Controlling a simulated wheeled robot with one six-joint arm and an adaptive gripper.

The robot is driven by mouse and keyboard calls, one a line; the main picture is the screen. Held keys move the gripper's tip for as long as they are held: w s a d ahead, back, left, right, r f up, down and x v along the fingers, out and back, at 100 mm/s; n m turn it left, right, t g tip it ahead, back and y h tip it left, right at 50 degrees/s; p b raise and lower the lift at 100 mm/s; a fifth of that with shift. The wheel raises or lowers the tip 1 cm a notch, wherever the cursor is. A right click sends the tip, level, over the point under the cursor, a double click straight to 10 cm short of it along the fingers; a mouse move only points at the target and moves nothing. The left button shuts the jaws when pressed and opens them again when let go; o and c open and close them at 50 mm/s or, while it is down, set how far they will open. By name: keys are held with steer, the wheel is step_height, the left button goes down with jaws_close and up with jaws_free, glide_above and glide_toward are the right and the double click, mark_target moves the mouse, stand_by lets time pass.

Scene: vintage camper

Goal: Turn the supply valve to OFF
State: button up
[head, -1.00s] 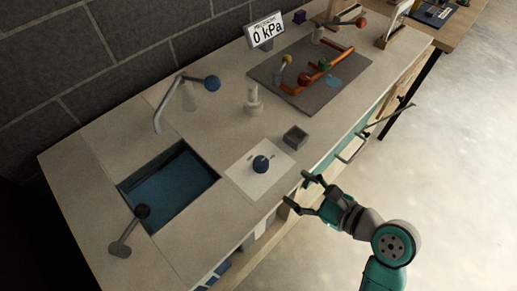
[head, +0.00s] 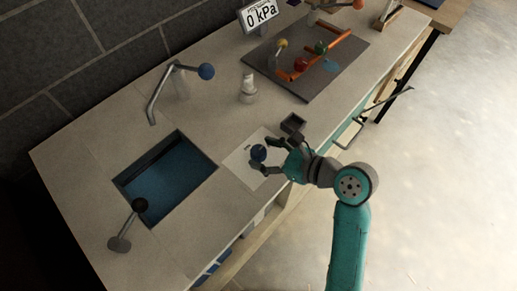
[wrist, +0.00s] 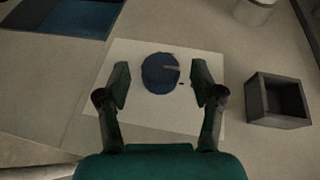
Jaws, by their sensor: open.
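A round blue knob (head: 258,152) sits on a white card (head: 236,163) on the counter. In the wrist view the knob (wrist: 160,75) has a light pointer line towards its right side; the card's markings are too small to read. My gripper (head: 265,158) is open at the knob, and in the wrist view its fingers (wrist: 160,78) stand left and right of it with gaps. Orange pipes (head: 341,44) with a yellow ball (head: 281,43), a red ball (head: 301,64) and a green part (head: 320,48) lie on a grey board (head: 296,84). I cannot tell which is the supply valve.
A display (head: 259,14) reads 0 kPa. A small dark open box (head: 293,123) stands close to my gripper. A sink (head: 168,180), a blue-ended tap lever (head: 206,71), a dark-balled lever (head: 127,224) and a white fitting (head: 248,90) are on the counter.

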steer(key=shift+x, duration=1.15)
steer(key=c, duration=1.2)
steer(key=shift+o, duration=0.2)
steer(key=shift+n+g, duration=0.3)
steer(key=n+g+y, duration=0.1)
steer(key=n+g, duration=0.2)
steer(key=g, duration=0.1)
steer(key=shift+w, duration=0.1)
steer(key=n+g, duration=0.5)
steer(key=shift+n+g, duration=0.3)
steer(key=shift+g, duration=0.2)
